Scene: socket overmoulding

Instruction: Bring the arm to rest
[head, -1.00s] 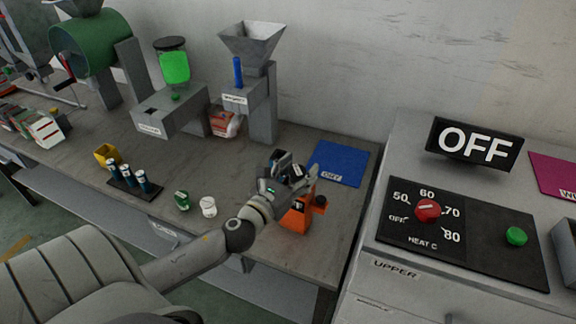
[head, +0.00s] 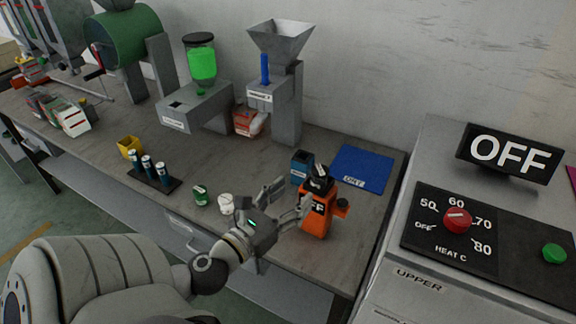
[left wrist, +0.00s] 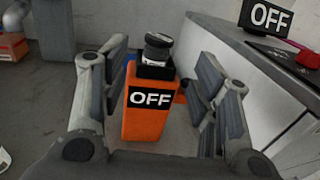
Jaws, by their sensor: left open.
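My left gripper (head: 286,205) is open over the table, just in front of and to the left of an orange device (head: 316,218) with an OFF label and a black top. In the left wrist view the orange device (left wrist: 146,122) stands upright beyond and between the spread fingers (left wrist: 160,95). I cannot tell whether any finger touches it. A black-capped piece (left wrist: 158,48) sits on top of the device. My right gripper is not in view.
A dark blue box (head: 301,167) stands behind the orange device, with a blue DRY mat (head: 362,168) beyond. A green-marked jar (head: 200,195) and white jar (head: 226,204) stand to the left. A grey cabinet with a red heat knob (head: 457,219) is at right.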

